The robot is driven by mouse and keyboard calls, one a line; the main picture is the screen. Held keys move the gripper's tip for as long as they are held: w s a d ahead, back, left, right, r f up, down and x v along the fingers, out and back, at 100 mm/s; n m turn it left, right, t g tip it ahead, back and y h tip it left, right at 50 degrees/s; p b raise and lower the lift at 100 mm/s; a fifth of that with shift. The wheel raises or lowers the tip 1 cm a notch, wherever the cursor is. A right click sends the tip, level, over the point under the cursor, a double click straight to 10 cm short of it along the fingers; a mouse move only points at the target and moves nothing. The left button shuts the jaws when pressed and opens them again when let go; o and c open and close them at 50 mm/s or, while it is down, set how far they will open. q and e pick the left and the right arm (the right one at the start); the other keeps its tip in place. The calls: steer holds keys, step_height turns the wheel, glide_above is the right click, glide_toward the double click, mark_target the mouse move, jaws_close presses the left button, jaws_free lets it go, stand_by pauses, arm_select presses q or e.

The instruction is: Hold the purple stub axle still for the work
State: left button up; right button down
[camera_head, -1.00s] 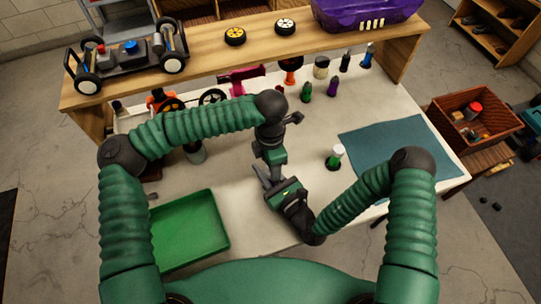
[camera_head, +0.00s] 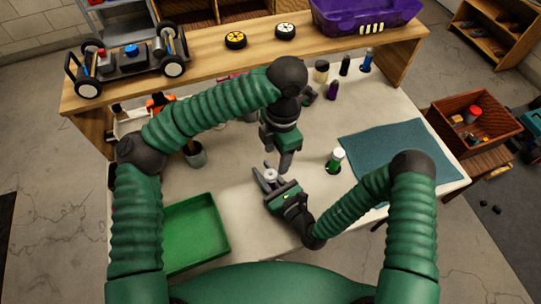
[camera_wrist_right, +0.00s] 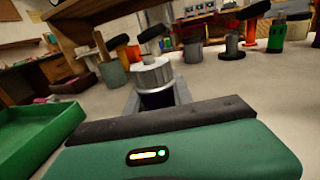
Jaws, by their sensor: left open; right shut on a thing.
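My right gripper (camera_head: 268,176) is shut on a small part with a silver stepped top (camera_head: 270,175), just above or at the white tabletop. In the right wrist view this silver top (camera_wrist_right: 152,73) sits over a dark body (camera_wrist_right: 158,98) between the fingers. I take it for the purple stub axle, though its purple is hard to make out. My left gripper (camera_head: 284,160) is open and points down, just behind and slightly right of the part, apart from it in the picture. Its fingertips are small and partly hidden.
A green tray (camera_head: 195,232) lies at the left front. A white-capped green bottle (camera_head: 336,160) stands right of the grippers, beside a blue-green mat (camera_head: 400,152). Several bottles stand behind. A shelf holds a car chassis (camera_head: 130,62), two wheels and a purple car body (camera_head: 365,14).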

arm_select(q)
steer(key=s+d+f+n+g+y, duration=0.1)
steer(key=s+d+f+n+y, duration=0.2)
steer(key=s+n, duration=0.5)
steer(key=m+t+h, duration=0.1)
steer(key=m+h, duration=0.3)
steer(key=m, duration=2.3)
glide_toward(271, 173)
steer(key=f, duration=0.9)
steer(key=shift+s+d, duration=0.15)
steer(key=shift+d, duration=0.05)
jaws_close()
